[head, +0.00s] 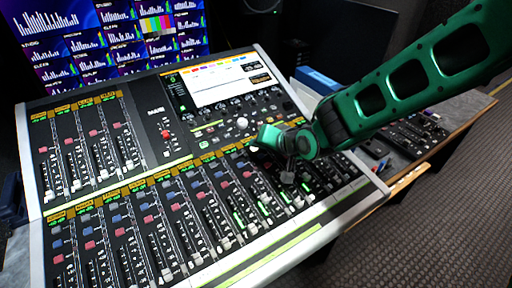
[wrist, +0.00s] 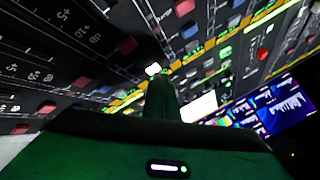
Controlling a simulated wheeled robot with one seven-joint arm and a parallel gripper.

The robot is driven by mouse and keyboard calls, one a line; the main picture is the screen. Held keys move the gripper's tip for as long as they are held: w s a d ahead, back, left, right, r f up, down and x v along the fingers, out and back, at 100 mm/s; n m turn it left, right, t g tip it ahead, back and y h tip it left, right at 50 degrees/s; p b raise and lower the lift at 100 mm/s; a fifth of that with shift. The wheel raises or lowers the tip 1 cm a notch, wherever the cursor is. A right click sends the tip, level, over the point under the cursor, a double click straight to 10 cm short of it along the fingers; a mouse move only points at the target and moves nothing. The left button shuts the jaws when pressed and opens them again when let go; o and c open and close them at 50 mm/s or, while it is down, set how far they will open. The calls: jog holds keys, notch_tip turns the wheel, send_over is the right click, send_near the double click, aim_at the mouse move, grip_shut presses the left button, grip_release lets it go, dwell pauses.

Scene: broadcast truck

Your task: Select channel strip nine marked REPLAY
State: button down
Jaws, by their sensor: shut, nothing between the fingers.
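The mixing console (head: 35,200) fills the left and middle of the head view, with an upper bank of strips at left and a longer lower bank along the front. Each strip has red or blue-grey buttons, a fader and a small label on a yellow band; the labels are too small to read, so I cannot pick out REPLAY. My gripper (head: 287,172) is shut and empty over the right part of the lower bank, hiding strip tops there. In the wrist view its green fingers (wrist: 158,98) point at the strips, beside a lit white button (wrist: 153,69). Contact cannot be told.
The console's screen (head: 215,86) and knobs lie behind my gripper. A multiview monitor (head: 105,35) stands at the back left. A blue box (head: 318,80) and a dark keypad panel (head: 415,132) sit on the desk at right. Raised fader caps stand along the front strips.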

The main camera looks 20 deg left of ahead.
jog(key=shift+r, duration=0.15)
jog(key=shift+s+d+r, duration=0.1)
jog(key=shift+r, duration=0.55)
jog(key=shift+s+d+r, duration=0.15)
jog(key=shift+r, duration=1.1)
jog(key=shift+s+d+r, duration=0.1)
jog(key=shift+r, duration=1.15)
jog(key=shift+w+d, duration=0.1)
